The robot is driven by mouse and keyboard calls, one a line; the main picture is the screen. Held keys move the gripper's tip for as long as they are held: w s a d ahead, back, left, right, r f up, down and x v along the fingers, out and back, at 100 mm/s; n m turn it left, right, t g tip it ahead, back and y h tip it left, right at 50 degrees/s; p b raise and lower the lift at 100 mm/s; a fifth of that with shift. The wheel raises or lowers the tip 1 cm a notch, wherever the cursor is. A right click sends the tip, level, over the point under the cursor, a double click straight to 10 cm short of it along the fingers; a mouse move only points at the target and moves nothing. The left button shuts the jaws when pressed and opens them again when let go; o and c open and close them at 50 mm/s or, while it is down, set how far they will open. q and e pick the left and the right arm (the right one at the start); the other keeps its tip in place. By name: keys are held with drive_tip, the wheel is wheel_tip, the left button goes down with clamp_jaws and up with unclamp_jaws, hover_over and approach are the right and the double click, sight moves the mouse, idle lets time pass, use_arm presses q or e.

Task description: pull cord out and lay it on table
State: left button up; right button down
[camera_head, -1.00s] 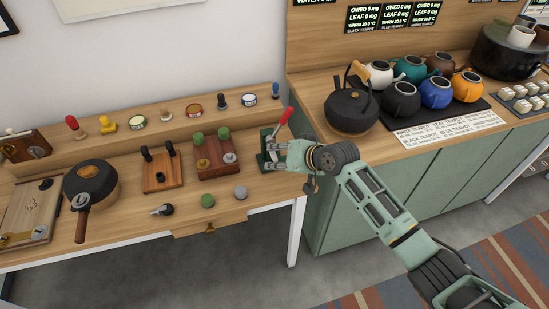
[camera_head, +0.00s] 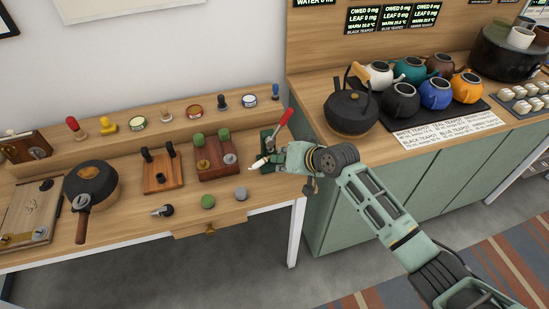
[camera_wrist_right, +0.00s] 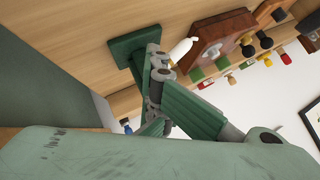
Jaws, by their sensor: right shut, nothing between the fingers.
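I cannot make out a cord for certain. A small white, rounded piece (camera_head: 260,162) shows at the tips of my right gripper (camera_head: 277,159) in the head view. It also shows beside the fingers in the right wrist view (camera_wrist_right: 181,50); what it belongs to is hidden. My right gripper is shut with nothing between its fingers, low at the table's right end. It is in front of a dark green stand (camera_head: 266,137) with a red-handled lever (camera_head: 286,117), which it partly hides. The wooden table (camera_head: 135,220) lies below. My left gripper is not in view.
A reddish wooden box with green knobs (camera_head: 215,172) stands just left of the gripper. The teapot counter (camera_head: 420,151) rises on the right.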

drive_tip(key=shift+s+d+p, duration=0.2)
drive_tip(key=shift+s+p, duration=0.3)
drive_tip(key=shift+p, duration=0.05)
drive_tip(key=shift+s+d+p, duration=0.2)
drive_tip(key=shift+s+p, duration=0.3)
drive_tip(key=shift+s+d+p, duration=0.25)
drive_tip(key=shift+s+p, duration=0.25)
drive_tip(key=shift+s, duration=0.15)
drive_tip(key=shift+s+d+p, duration=0.2)
drive_tip(key=shift+s+p, duration=0.3)
drive_tip(key=shift+s, duration=0.1)
drive_tip(key=shift+f, duration=0.1)
drive_tip(key=shift+w+d+r+m+g+h+p, duration=0.15)
drive_tip(key=shift+w+d+m+g+p, duration=0.1)
drive_tip(key=shift+w+d+m+g, duration=0.45)
drive_tip(key=shift+w+d+r+m+g+h+p, duration=0.1)
drive_tip(key=shift+w+d+m+g+p, duration=0.25)
drive_tip(key=shift+w+m+g, duration=0.65)
drive_tip(key=shift+w+d+r+m+g+h+p, duration=0.1)
drive_tip(key=shift+w+d+m+g+h+p, duration=0.1)
drive_tip(key=shift+w+d+m+g, duration=0.6)
drive_tip(key=shift+s+a+g, duration=0.2)
drive_tip(key=shift+g, duration=0.1)
